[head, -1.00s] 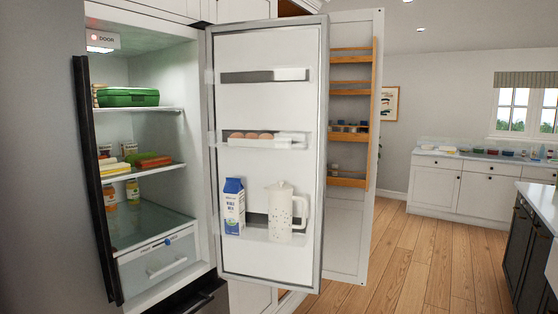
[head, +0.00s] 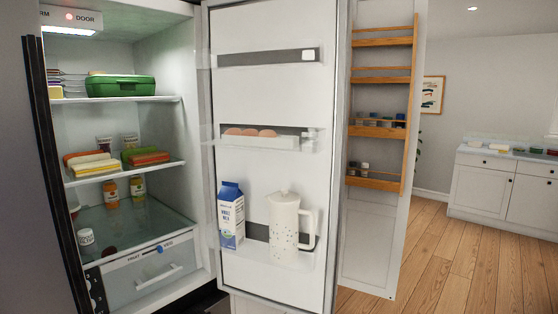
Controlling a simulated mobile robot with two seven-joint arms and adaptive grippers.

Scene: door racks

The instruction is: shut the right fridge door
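The right fridge door (head: 270,165) stands wide open in the middle of the head view, its inner side facing me. Its shelves hold eggs (head: 250,133), a blue and white milk carton (head: 231,216) and a white pitcher (head: 285,228). The open fridge compartment (head: 165,115) is to its left, with a green box (head: 120,86), packets, jars and a drawer (head: 150,278) inside. Neither of my grippers shows.
A dark vertical edge (head: 52,170) stands at the left of the fridge opening. Behind the fridge door is another open white door (head: 375,235) with wooden racks (head: 380,131). Wood floor (head: 455,270) is clear at the right, before white cabinets (head: 505,190).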

